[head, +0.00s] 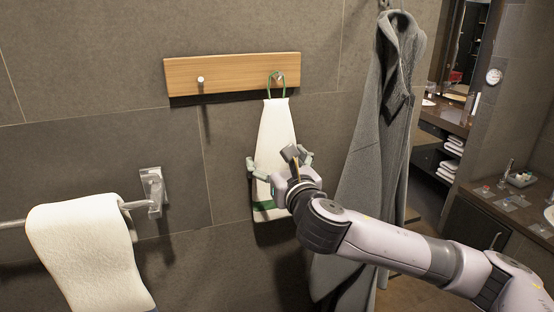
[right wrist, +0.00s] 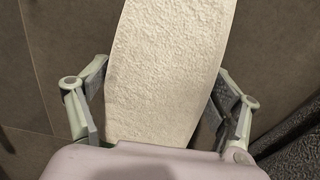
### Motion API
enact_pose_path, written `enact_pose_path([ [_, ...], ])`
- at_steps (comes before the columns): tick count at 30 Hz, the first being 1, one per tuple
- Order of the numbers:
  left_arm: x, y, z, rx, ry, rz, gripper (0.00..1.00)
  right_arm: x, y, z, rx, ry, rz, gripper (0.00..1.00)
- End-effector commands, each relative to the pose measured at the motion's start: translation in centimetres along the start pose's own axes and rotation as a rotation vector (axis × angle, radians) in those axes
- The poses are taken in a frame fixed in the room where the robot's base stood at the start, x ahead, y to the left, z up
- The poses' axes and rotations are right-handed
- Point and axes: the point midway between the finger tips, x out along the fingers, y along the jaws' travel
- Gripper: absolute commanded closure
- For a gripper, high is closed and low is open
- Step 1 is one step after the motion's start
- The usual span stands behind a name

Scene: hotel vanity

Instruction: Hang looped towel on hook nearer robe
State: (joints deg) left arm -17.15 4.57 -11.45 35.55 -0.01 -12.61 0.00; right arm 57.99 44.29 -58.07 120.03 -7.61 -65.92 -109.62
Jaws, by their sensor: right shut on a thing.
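The white towel (head: 275,128) with a green band near its lower end hangs below the wooden hook board (head: 230,74). Its green loop (head: 269,86) reaches up to the right hook (head: 278,77), the one nearer the grey robe (head: 383,130), and appears to be around it. The left hook (head: 200,80) is bare. In the right wrist view the towel (right wrist: 165,65) runs up between the fingers. My left gripper is out of view.
A second white towel (head: 85,245) drapes over a wall rail (head: 15,223) at lower left, with its bracket (head: 152,192) beside it. The robe hangs close to the right of my gripper. A vanity counter (head: 520,215) stands at far right.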

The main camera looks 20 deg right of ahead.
Motion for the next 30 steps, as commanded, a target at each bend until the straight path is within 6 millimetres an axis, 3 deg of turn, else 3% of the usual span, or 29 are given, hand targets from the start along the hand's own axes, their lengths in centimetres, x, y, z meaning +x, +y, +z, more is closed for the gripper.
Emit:
enact_pose_path([
  [13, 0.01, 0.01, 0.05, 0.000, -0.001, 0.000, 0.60, -0.01, -0.01, 0.00, 0.000, 0.000, 0.000, 0.45],
  [14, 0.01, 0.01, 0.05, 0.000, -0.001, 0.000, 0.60, -0.01, -0.02, 0.00, 0.000, 0.000, 0.000, 0.15],
  [15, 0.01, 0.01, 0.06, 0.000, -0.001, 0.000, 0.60, -0.01, -0.01, 0.00, 0.000, 0.000, 0.000, 0.12],
  [21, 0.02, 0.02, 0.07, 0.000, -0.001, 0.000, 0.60, -0.01, -0.02, 0.00, 0.000, 0.000, -0.001, 0.00],
  [30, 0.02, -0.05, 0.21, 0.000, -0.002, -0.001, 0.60, -0.03, -0.03, -0.06, -0.001, 0.001, -0.001, 0.00],
])
